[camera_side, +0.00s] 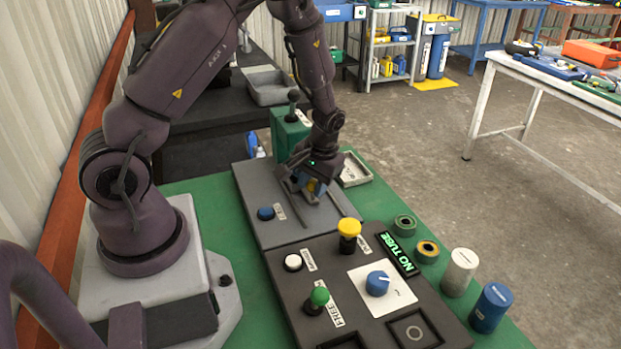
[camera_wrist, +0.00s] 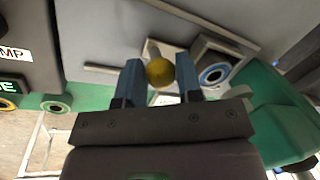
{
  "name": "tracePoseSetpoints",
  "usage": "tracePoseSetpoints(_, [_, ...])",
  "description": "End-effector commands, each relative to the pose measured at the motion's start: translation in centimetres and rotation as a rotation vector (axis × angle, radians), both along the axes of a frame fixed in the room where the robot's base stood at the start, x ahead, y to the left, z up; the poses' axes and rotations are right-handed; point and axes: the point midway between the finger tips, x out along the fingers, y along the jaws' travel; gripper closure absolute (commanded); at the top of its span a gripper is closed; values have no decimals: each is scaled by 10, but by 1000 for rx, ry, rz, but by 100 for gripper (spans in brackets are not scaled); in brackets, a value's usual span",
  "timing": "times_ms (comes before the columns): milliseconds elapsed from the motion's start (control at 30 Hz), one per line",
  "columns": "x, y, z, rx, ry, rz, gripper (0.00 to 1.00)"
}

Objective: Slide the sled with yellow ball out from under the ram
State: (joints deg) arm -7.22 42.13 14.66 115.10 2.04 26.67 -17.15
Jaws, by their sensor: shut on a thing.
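My gripper (camera_side: 312,188) is low over the grey plate, in front of the green press (camera_side: 289,130). In the wrist view its two blue fingers (camera_wrist: 160,82) are shut on the yellow ball (camera_wrist: 160,72), one on each side. A bit of the ball shows between the fingers in the side view (camera_side: 311,186). The sled under the ball is mostly hidden; a pale piece (camera_wrist: 152,50) shows behind the ball. Beside it in the wrist view is a square grey block with a dark round centre (camera_wrist: 213,74), possibly the ram or its seat; I cannot tell which.
Low rails lie on the grey plate (camera_side: 250,200). The dark panel (camera_side: 290,265) in front carries a yellow knob (camera_side: 349,228), a green knob (camera_side: 319,296) and a blue dial (camera_side: 377,283). Capped cylinders (camera_side: 459,272) stand at right.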

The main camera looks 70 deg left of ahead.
Motion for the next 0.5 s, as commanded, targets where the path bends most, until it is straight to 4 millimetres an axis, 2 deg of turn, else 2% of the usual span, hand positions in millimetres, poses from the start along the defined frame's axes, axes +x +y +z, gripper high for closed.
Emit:
tracePoseSetpoints(100, [1,-34,0,-2,1,-11,100])
tracePoseSetpoints(233, [1,-65,1,-2,1,-8,100])
tracePoseSetpoints(333, [1,-80,1,-1,0,-6,100])
tracePoseSetpoints(500, [0,-89,1,-1,0,-2,100])
